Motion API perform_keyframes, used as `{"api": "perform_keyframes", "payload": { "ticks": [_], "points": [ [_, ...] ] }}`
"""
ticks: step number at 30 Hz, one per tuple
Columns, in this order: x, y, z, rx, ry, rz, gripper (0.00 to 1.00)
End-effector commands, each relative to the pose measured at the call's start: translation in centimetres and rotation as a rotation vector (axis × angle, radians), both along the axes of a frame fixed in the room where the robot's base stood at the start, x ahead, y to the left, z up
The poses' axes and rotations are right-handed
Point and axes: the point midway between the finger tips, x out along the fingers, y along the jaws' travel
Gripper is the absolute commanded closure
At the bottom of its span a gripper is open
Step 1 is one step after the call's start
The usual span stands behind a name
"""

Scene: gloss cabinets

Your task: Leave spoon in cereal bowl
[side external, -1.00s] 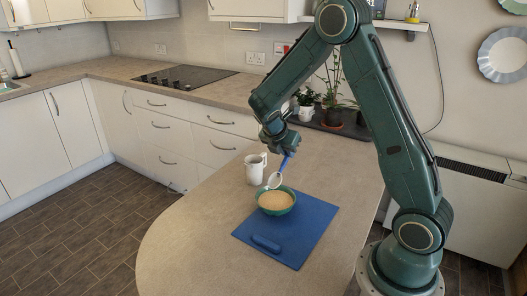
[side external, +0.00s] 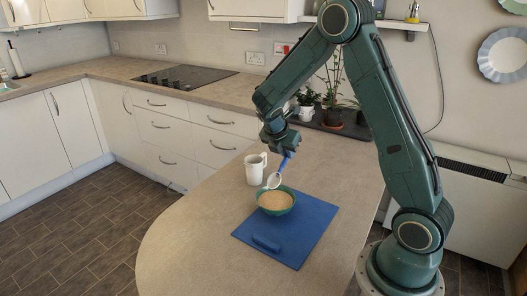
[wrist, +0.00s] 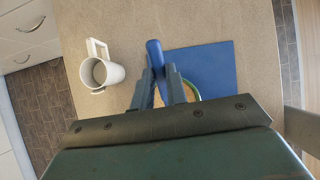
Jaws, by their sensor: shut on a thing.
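The green cereal bowl (side external: 276,207), full of tan cereal, sits on the blue mat (side external: 302,234) on the table. My gripper (side external: 288,152) is above and behind the bowl, shut on the blue handle of the spoon (side external: 285,163). The spoon slants down, with its pale head (side external: 273,181) at the bowl's back rim; I cannot tell whether it touches. In the wrist view the blue handle (wrist: 154,52) stands between my fingertips (wrist: 157,75), and the bowl (wrist: 193,91) is mostly hidden behind my gripper.
A white mug (side external: 255,169) stands just behind and left of the bowl; it also shows in the wrist view (wrist: 101,73). A blue block-like piece (side external: 266,243) lies on the mat's front part. Potted plants (side external: 332,112) stand at the back. The table's left front is clear.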

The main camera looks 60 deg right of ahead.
Motion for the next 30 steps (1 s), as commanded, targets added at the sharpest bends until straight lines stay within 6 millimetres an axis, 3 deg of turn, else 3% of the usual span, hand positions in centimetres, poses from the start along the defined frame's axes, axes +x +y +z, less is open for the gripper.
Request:
{"api": "perform_keyframes", "payload": {
  "ticks": [30],
  "points": [
    [-0.1, 0.0, -5.7, 0.0, 0.001, -0.001, 1.0]
  ]
}}
